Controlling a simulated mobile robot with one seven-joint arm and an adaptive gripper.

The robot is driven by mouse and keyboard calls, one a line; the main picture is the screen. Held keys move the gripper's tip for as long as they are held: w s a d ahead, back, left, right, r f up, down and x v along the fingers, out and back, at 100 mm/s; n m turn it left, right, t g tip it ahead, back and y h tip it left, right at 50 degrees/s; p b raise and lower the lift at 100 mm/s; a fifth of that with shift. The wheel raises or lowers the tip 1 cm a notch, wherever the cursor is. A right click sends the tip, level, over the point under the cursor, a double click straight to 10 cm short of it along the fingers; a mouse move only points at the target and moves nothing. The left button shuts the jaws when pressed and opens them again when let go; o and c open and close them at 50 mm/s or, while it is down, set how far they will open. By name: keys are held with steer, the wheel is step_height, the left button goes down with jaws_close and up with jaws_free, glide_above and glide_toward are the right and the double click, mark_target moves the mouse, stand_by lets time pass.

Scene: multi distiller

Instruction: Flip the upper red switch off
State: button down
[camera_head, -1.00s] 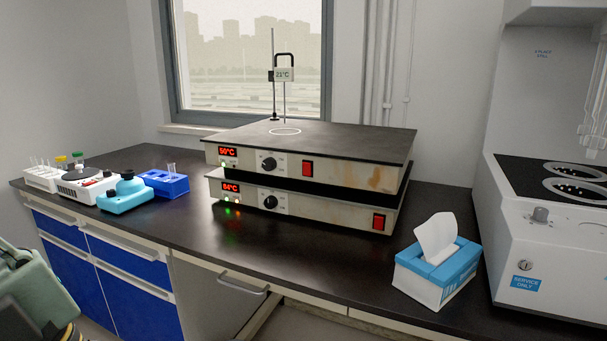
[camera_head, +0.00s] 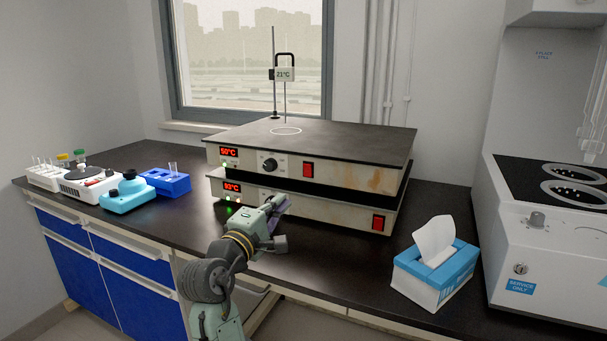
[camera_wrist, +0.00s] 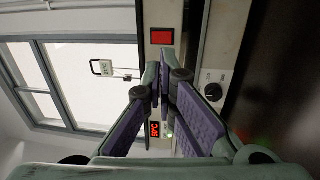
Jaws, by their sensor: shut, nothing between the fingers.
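The upper red switch (camera_head: 308,169) is on the front panel of the upper hotplate (camera_head: 345,175), right of its dial. In the wrist view the upper red switch (camera_wrist: 161,37) shows just beyond my fingertips and apart from them. My gripper (camera_head: 280,201) is in front of the stacked hotplates, below and left of the upper switch in the head view. Its fingers (camera_wrist: 160,78) are shut and empty in the wrist view. They hide part of the upper panel. I cannot tell the switch's on or off position.
A lower hotplate (camera_head: 335,208) has its own red switch (camera_head: 379,222) at its right end. A tissue box (camera_head: 435,272) stands at the right. A blue rack (camera_head: 165,183) and small devices are at the left. Dark bench is free between hotplates and tissue box.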

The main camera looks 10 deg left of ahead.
mark_target(308, 169)
steer(key=shift+w, duration=0.1)
steer(key=p+x, duration=0.3)
steer(key=x, duration=1)
steer(key=shift+w+r, duration=0.1)
steer(key=shift+w, duration=0.25)
steer(key=shift+r+p, duration=0.1)
steer(key=shift+p, duration=0.25)
